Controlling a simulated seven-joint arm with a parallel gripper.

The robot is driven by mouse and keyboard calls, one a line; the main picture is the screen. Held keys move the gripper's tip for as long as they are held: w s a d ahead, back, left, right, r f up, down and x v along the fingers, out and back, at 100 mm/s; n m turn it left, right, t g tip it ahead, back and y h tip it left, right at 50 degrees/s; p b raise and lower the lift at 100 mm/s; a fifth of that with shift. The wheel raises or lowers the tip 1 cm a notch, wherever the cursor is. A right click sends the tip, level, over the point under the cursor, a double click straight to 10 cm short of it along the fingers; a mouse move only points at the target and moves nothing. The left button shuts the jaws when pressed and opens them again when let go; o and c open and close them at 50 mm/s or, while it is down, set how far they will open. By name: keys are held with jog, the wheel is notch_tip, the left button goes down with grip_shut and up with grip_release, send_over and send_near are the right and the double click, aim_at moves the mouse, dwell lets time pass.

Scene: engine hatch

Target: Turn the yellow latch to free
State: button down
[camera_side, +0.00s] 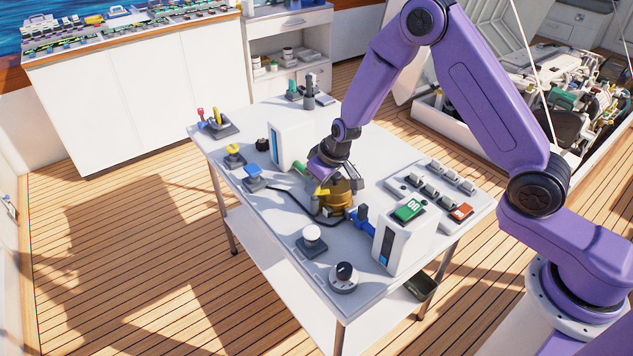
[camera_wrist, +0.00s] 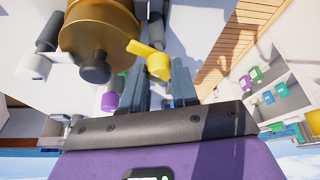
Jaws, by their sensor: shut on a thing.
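The yellow latch (camera_wrist: 158,66) shows in the wrist view as a rounded yellow end with a short arm reaching up and left toward a brass drum. In the side view it is a small yellow patch (camera_side: 322,191) at the left of the brass drum (camera_side: 342,197), partly hidden by my gripper. My gripper (camera_wrist: 161,74) has one grey finger on each side of the latch's rounded end and is shut on it. In the side view my gripper (camera_side: 336,182) is low over the middle of the table. The exact finger contact is hard to see.
The white table (camera_side: 365,135) is crowded. A blue-handled lever (camera_side: 362,214) and a white box (camera_side: 401,242) stand right of the drum. Another white box (camera_side: 292,146) is behind left. A switch panel (camera_side: 432,187) lies right. A black cable (camera_side: 298,200) runs left.

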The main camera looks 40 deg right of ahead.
dwell(0.4)
jog(key=c, duration=0.9)
grip_release()
jog(key=shift+o, duration=0.2)
jog(key=v, duration=1.7)
jog(key=shift+r, duration=0.2)
